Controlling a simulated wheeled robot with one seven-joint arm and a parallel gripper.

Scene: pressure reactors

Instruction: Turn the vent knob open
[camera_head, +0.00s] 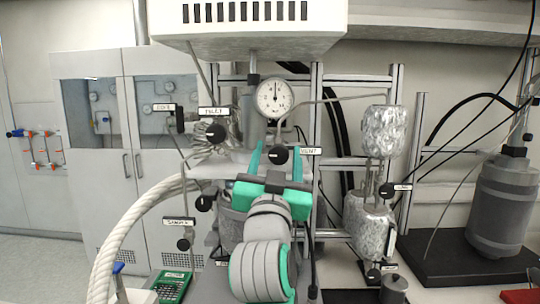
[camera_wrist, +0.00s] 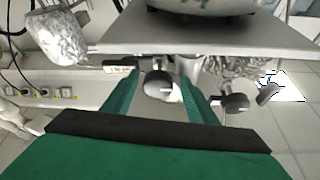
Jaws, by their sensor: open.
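The vent knob (camera_head: 280,155) is a small round black knob with a light pointer mark, left of a white label (camera_head: 311,151) that seems to read VENT. In the wrist view, the knob (camera_wrist: 159,86) looks grey and lies between my two green fingers, with its label (camera_wrist: 118,69) to the left. My gripper (camera_head: 277,149) is open, with one finger on each side of the knob in both views. I see no finger clearly touching it. The gripper in the wrist view (camera_wrist: 161,72) holds nothing. How far the fingertips reach past the knob is hard to tell.
Another black knob (camera_head: 215,132) sits close by at upper left; one also shows right of my fingers in the wrist view (camera_wrist: 236,102). A pressure gauge (camera_head: 274,98) is above. A thick white hose (camera_head: 125,225) curves at left. Foil-wrapped vessels (camera_head: 385,132) stand right.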

